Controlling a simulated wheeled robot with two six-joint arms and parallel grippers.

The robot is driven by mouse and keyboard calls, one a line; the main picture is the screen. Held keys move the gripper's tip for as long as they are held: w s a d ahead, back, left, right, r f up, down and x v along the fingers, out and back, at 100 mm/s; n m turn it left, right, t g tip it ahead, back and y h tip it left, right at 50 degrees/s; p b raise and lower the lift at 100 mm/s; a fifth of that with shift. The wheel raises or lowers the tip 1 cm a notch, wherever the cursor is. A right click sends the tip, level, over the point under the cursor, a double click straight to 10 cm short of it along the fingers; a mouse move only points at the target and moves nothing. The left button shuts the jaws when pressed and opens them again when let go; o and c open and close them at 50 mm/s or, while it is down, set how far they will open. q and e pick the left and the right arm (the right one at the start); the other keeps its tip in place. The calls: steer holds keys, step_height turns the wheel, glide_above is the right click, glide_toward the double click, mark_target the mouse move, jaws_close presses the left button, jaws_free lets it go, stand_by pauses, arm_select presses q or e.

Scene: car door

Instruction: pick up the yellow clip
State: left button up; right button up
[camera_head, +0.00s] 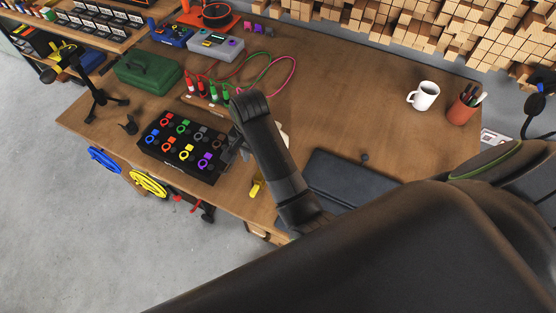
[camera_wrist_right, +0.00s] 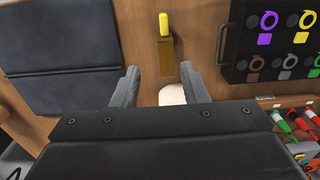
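A loose yellow clip (camera_head: 256,188) lies on the wooden table near its front edge, just right of the black tray. In the right wrist view the yellow clip (camera_wrist_right: 164,24) is beyond the fingertips, with a darker yellow part (camera_wrist_right: 166,52) toward me. My right gripper (camera_wrist_right: 157,76) is open and empty, its two grey fingers apart and not touching the clip. In the head view the right gripper (camera_head: 230,152) is partly hidden by my arm, near the tray's right side. My left gripper is not in view.
The black tray (camera_head: 148,150) holds several coloured ring-headed pieces, one of them yellow. A dark flat pad (camera_head: 350,180) lies right of my arm. A white object (camera_wrist_right: 172,95) is partly hidden by the right gripper. The table middle is clear.

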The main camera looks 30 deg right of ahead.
step_height(320, 180, down, 3)
steer(key=b, duration=0.2)
steer(key=p, duration=0.2)
glide_above(255, 187)
steer(key=f, duration=0.4)
steer(key=shift+s+d+f, duration=0.1)
steer(key=shift+d+f, duration=0.15)
steer(key=shift+d, duration=0.15)
step_height(255, 187, down, 4)
steer(key=shift+f, duration=0.15)
steer(key=shift+a+f, duration=0.2)
steer(key=shift+f, duration=0.5)
steer(key=shift+a+f, duration=0.15)
steer(key=shift+f, duration=1.9)
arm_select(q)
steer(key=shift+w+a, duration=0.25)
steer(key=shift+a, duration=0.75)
arm_select(e)
jaws_close()
